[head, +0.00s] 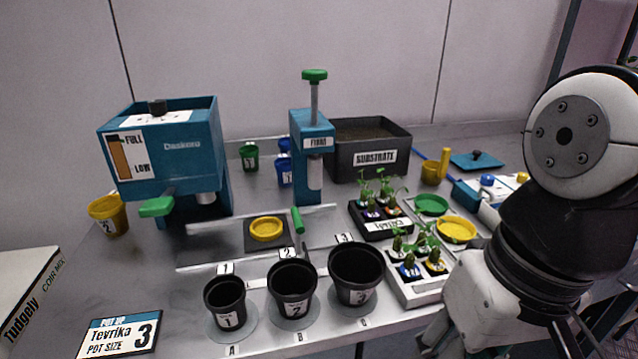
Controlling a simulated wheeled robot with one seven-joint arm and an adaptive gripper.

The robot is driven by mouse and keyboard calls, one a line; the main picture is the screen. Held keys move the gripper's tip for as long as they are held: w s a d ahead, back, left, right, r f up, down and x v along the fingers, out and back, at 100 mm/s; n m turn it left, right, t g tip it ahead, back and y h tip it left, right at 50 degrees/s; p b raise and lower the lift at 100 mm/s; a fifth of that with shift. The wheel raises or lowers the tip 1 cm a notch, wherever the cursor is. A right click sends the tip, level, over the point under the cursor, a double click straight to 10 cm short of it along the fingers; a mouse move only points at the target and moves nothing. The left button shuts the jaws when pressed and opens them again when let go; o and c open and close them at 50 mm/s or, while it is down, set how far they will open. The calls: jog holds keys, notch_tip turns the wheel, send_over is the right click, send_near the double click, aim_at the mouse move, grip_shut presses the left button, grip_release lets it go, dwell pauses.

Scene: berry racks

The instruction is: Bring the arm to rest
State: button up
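My arm fills the right side of the head view, with a large white and grey joint, a dark link below it and a white section near the lower edge. It is bent in front of the right end of the bench.
The metal bench (185,285) carries black pots 1 (226,302), 2 (292,287) and 3 (356,273) along its front. Seedling trays (412,290) stand close left of my arm. Behind are a blue dispenser (165,150), a blue press (312,150) and a substrate bin (345,155).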

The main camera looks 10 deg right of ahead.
jog(key=shift+s+d+n+t+h, duration=0.15)
jog(key=shift+d+n+h, duration=0.15)
jog(key=shift+d, duration=0.2)
jog(key=shift+s+d+n+t+h, duration=0.1)
jog(key=shift+d+n+t+h, duration=0.15)
jog(key=shift+d, duration=0.2)
